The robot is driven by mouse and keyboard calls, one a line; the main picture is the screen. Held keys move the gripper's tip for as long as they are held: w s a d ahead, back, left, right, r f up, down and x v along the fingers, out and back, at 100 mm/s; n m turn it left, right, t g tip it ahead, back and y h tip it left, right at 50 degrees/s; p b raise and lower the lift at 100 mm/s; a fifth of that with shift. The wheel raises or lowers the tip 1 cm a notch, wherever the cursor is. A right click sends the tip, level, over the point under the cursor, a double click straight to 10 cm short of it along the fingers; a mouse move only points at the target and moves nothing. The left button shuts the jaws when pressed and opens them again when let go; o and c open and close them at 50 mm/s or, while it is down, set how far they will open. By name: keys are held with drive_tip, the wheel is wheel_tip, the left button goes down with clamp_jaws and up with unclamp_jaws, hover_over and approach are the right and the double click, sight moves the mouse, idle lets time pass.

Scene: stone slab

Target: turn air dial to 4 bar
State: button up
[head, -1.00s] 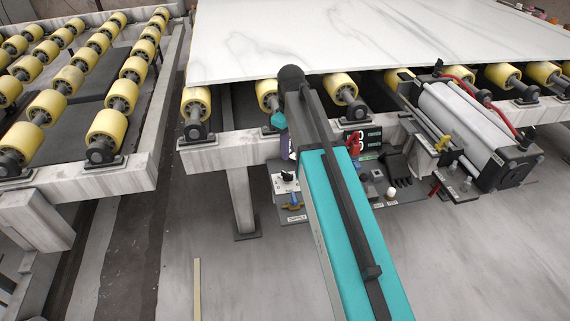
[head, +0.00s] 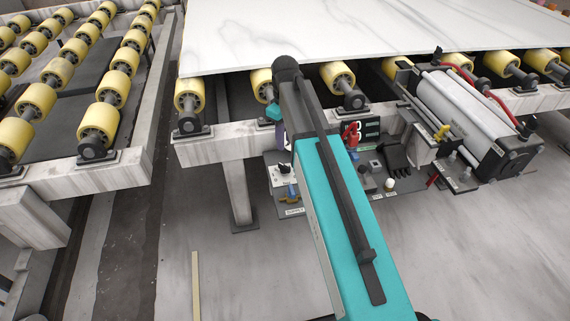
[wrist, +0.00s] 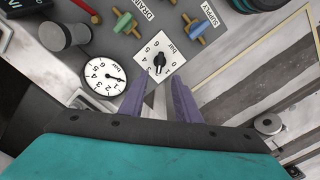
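The air dial (wrist: 159,61) is a black knob on a white square plate marked with numbers and "bar". It shows near the middle of the wrist view; I cannot tell exactly which number the knob points to. In the head view the dial (head: 281,174) sits on the panel under the slab frame, left of my arm. My gripper (wrist: 161,80) has two purple fingers, spread apart with nothing between them. Their tips are near the dial plate's lower edge in the wrist view, with the knob beyond them. In the head view my arm hides most of the gripper.
A round pressure gauge (wrist: 105,77) is beside the dial. A green-handled drain valve (wrist: 124,23) and an orange-and-blue supply valve (wrist: 195,27) are above. A pneumatic cylinder (head: 465,110) is at right, and a white stone slab (head: 370,30) lies over yellow rollers.

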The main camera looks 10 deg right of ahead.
sight(285, 166)
wheel_tip(285, 166, down, 12)
drive_tip(key=shift+f+b, duration=0.1)
drive_tip(key=shift+b, duration=0.35)
drive_tip(key=shift+c, duration=0.5)
clamp_jaws()
